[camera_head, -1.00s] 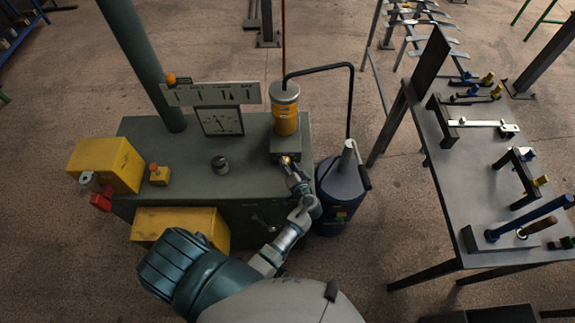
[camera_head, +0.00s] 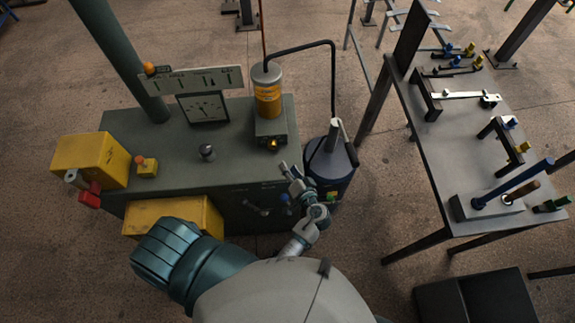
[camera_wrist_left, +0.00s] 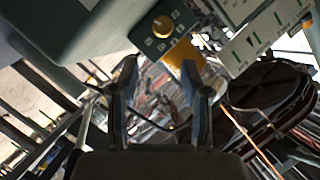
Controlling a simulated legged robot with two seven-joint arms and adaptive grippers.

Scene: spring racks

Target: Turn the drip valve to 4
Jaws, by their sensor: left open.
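The drip valve appears to be the small yellow knob (camera_head: 272,145) on the front of the grey block under the yellow cylinder (camera_head: 267,95). In the left wrist view the yellow knob (camera_wrist_left: 163,26) is round, with small marks beside it too small to read; I cannot tell its setting. My left gripper (camera_head: 290,172) is just in front of the bench edge, below and right of the knob, apart from it. In the left wrist view its two fingers (camera_wrist_left: 160,80) are spread with nothing between them, and the knob lies beyond the tips. My right gripper is not in view.
The green-grey bench (camera_head: 235,165) carries a dial panel (camera_head: 203,108), a dark knob (camera_head: 207,152) and yellow boxes (camera_head: 90,161). A dark blue canister (camera_head: 331,168) with a black hose stands close right of my gripper. A rack table (camera_head: 447,175) is farther right.

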